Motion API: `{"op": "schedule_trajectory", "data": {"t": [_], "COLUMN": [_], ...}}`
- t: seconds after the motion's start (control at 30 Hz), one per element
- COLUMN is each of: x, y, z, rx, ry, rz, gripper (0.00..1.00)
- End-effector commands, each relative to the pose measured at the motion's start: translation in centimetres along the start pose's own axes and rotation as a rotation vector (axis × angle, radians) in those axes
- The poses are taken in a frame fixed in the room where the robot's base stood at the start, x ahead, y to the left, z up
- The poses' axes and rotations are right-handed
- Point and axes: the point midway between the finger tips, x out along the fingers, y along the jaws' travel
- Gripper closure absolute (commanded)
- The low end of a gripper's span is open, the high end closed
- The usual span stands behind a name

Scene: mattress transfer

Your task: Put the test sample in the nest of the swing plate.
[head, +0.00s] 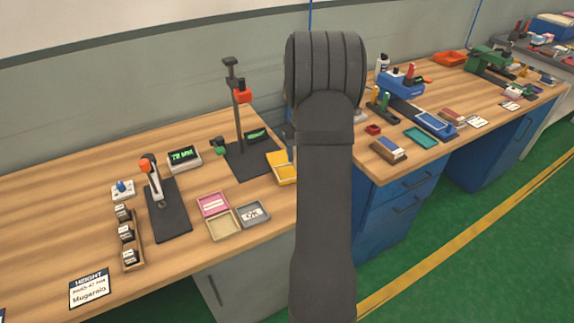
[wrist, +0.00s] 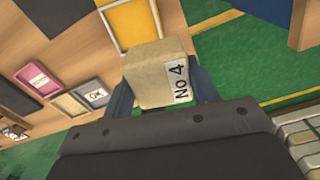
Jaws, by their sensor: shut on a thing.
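The test sample is a tan foam-like block (wrist: 152,68) with a white "No 4" label, seen in the wrist view. My gripper (wrist: 165,88) is shut on it, with one dark blue finger on each side. The block is held above the floor and table edge, just in front of a yellow tray-like piece (wrist: 128,24) as seen from the wrist. That yellow piece (head: 279,168) lies at the table's front edge in the head view, partly behind my arm. I cannot tell whether it is the swing plate. My arm hides the gripper and sample in the head view.
A tall gauge stand (head: 237,105) and a smaller one (head: 155,185) stand on the left table. A pink tray (head: 213,204), beige tray (head: 222,226) and grey "OK" tray (head: 253,214) lie at its front. A sample rack (head: 130,245) stands left. The right bench (head: 455,95) is crowded.

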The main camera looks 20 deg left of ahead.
Motion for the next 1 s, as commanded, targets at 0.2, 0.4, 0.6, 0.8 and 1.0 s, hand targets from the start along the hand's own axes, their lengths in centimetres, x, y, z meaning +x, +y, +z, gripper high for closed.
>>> {"op": "schedule_trajectory", "data": {"t": [0.2,0.4,0.6,0.8,1.0], "x": [2.4,3.3,6.0,6.9,7.1], "y": [2.8,3.4,3.4,3.4,3.4], "z": [2.9,3.5,3.4,3.5,3.5], "rx": [-0.002,0.0,-0.001,-0.001,-0.002], "ry": [0.0,0.0,0.002,-0.001,0.0], "rz": [0.0,0.0,0.001,0.0,0.0], "gripper": [0.68,0.68,0.68,0.68,0.68]}}
